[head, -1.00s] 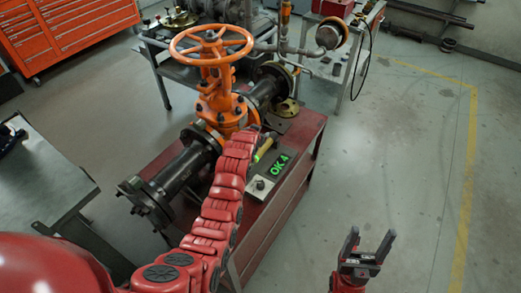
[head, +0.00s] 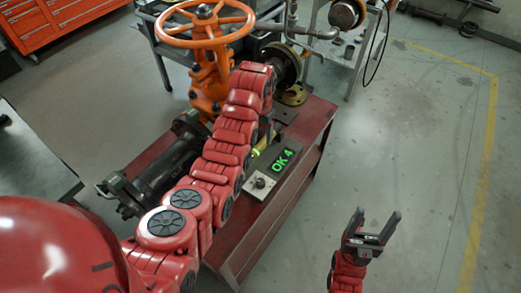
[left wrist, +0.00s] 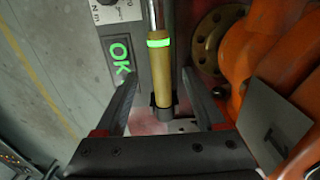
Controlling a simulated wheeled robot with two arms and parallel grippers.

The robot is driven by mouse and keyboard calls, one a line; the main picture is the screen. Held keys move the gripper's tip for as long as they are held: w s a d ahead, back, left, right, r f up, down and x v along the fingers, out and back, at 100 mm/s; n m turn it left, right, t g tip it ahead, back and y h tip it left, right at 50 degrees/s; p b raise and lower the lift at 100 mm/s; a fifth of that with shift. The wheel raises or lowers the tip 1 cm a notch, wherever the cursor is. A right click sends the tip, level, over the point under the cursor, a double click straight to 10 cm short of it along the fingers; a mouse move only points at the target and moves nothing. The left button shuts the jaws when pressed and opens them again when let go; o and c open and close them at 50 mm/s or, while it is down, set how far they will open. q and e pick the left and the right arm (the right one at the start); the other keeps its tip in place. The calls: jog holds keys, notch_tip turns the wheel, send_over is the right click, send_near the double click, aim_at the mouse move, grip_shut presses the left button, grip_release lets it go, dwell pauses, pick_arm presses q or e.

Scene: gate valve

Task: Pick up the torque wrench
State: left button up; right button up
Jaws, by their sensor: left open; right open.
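The torque wrench (left wrist: 160,68) has a yellow-brown handle with a glowing green band and a metal shaft. In the left wrist view it lies lengthwise between the spread fingers of my left gripper (left wrist: 160,80), which is open, with gaps on both sides. In the head view only a small yellow-green part of the wrench (head: 255,152) shows beside my left arm. That arm hides most of the wrench and my left gripper there. My right gripper (head: 372,228) is open and empty above the floor, right of the red bench.
A display reading OK 4 (head: 285,160) sits beside the wrench on the red bench (head: 245,240). The orange gate valve with its handwheel (head: 204,42) and dark pipe (head: 160,172) stand close to my left arm. The floor at right is clear.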

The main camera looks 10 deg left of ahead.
aim_at(260, 144)
pick_arm(q)
notch_tip(260, 144, down, 2)
jog(key=shift+f+p, duration=0.25)
jog(key=shift+p, duration=0.4)
jog(key=shift+f, duration=0.4)
jog(key=shift+f+p, duration=0.7)
jog(key=shift+f, duration=1.5)
grip_shut()
